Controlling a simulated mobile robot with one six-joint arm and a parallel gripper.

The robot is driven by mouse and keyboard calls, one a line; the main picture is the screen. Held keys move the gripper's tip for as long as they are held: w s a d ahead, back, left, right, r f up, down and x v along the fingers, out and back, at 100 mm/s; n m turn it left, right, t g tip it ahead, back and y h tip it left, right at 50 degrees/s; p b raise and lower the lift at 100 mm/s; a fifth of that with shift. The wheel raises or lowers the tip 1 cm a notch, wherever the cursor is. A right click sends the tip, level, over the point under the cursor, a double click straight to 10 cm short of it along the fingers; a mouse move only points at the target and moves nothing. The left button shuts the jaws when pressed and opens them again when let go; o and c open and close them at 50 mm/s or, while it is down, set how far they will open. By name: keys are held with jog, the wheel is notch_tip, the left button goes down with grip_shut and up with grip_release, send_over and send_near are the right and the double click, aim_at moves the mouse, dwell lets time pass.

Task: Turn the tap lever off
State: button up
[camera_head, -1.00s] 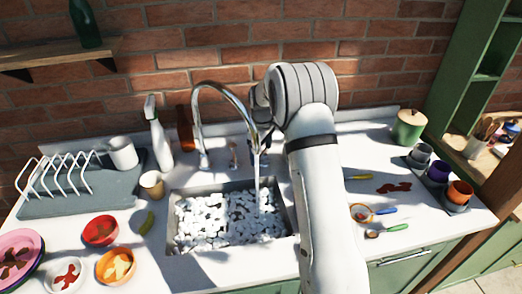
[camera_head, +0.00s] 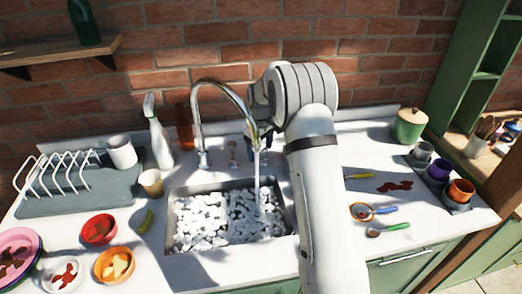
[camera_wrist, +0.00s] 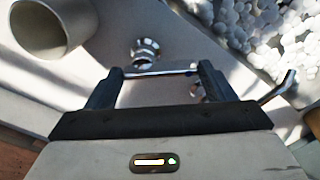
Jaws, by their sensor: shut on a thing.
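The curved chrome tap (camera_head: 198,125) stands behind the sink, and a stream of water (camera_head: 257,175) runs from its spout. A small metal fitting (camera_head: 233,152) stands to the right of the tap base. My gripper (camera_head: 251,132) is behind the spout and mostly hidden by my arm and the tap. In the wrist view my gripper (camera_wrist: 160,74) has its two dark fingers at either end of a thin shiny bar, which looks like the tap lever (camera_wrist: 160,73). A round chrome base (camera_wrist: 145,51) shows just beyond the bar.
The sink (camera_head: 182,187) is full of white foam. A spray bottle (camera_head: 158,135) and a beige cup (camera_head: 151,183) stand to its left, beside the dish rack (camera_head: 85,195). Bowls lie at front left. Utensils and cups are right of my arm. A brick wall stands close behind.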

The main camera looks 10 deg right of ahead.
jog(key=m, duration=0.1)
jog(key=m+b, duration=0.1)
jog(key=m, duration=0.1)
jog(key=shift+w+a+m, duration=0.15)
jog(key=shift+w+m, duration=0.3)
jog(key=shift+m, duration=0.8)
jog(key=shift+w+m, duration=0.15)
jog(key=shift+m, duration=0.8)
jog(key=o, duration=1)
jog(key=shift+b, duration=0.3)
notch_tip(320, 180, up, 8)
jog(key=shift+f+b, duration=0.1)
jog(key=shift+b, duration=0.4)
